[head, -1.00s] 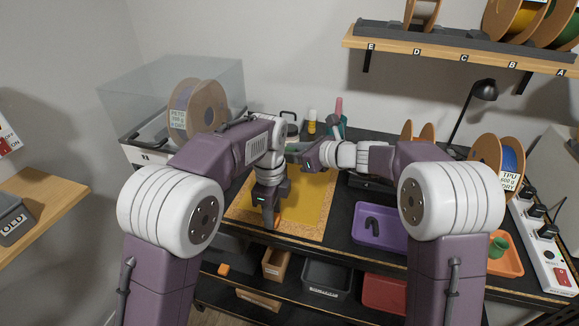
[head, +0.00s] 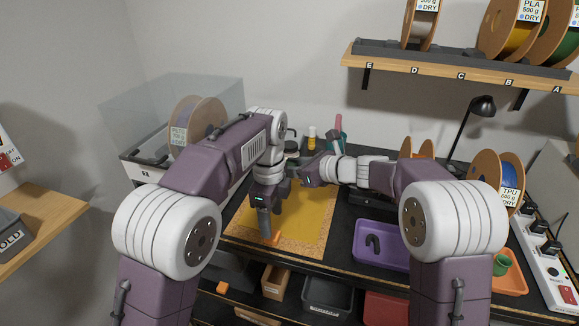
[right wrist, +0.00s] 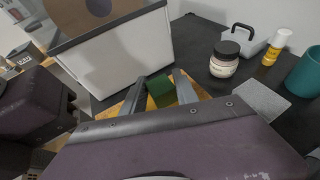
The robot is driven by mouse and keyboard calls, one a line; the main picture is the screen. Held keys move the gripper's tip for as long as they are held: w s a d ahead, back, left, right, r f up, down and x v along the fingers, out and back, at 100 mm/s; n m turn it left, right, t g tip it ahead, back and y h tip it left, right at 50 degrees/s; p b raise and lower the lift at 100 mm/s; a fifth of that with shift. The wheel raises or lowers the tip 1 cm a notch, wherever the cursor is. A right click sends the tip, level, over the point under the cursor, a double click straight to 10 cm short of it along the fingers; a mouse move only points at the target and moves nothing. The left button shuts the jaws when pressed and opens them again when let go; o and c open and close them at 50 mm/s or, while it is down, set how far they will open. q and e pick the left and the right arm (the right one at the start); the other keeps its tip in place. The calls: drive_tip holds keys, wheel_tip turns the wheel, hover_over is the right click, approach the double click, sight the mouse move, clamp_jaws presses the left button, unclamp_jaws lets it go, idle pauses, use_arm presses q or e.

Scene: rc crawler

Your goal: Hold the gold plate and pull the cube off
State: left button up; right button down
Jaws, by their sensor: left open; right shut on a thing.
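The gold plate (head: 305,215) lies flat on the dark bench with a speckled border around it. My left gripper (head: 267,234) points down at the plate's near edge and is open, beside a small orange piece (head: 274,239). My right gripper (head: 300,172) is over the far part of the plate. In the right wrist view, its fingers (right wrist: 163,84) are shut on a dark green cube (right wrist: 161,91), with a strip of gold at their sides.
A purple tray (head: 385,256) with a dark curved part stands right of the plate. A clear-lidded box (head: 150,165) stands at the back left. A jar (right wrist: 225,60), a glue bottle (right wrist: 273,50) and a teal cup (right wrist: 304,72) stand behind.

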drive_tip(key=shift+r, duration=0.15)
use_arm(q)
drive_tip(key=a+r+n+p, duration=0.15)
drive_tip(key=a+r, duration=0.25)
drive_tip(key=r, duration=0.7)
use_arm(e)
drive_tip(key=shift+w+r, duration=0.1)
drive_tip(key=shift+r, duration=0.75)
use_arm(q)
drive_tip(key=s+a+f+n+g+p, duration=0.1)
drive_tip(key=s+a+f+n+p, duration=0.15)
drive_tip(key=s+a, duration=0.3)
use_arm(e)
wheel_tip(320, 180, up, 2)
drive_tip(key=shift+r, duration=0.1)
drive_tip(key=shift+r+p, duration=0.6)
drive_tip(key=shift+p, duration=0.1)
drive_tip(key=shift+r, duration=0.2)
drive_tip(key=shift+f, duration=0.1)
use_arm(q)
drive_tip(key=s+a+f+n+t, duration=0.1)
drive_tip(key=s+a+f+n, duration=0.1)
drive_tip(key=s+f+n, duration=0.3)
drive_tip(key=s+a+f+n+t, duration=0.1)
drive_tip(key=s+a+f+n, duration=0.2)
drive_tip(key=f+n, duration=0.9)
drive_tip(key=shift+s+f+n, duration=0.4)
drive_tip(key=shift+s+n, duration=0.1)
drive_tip(key=shift+s, duration=0.75)
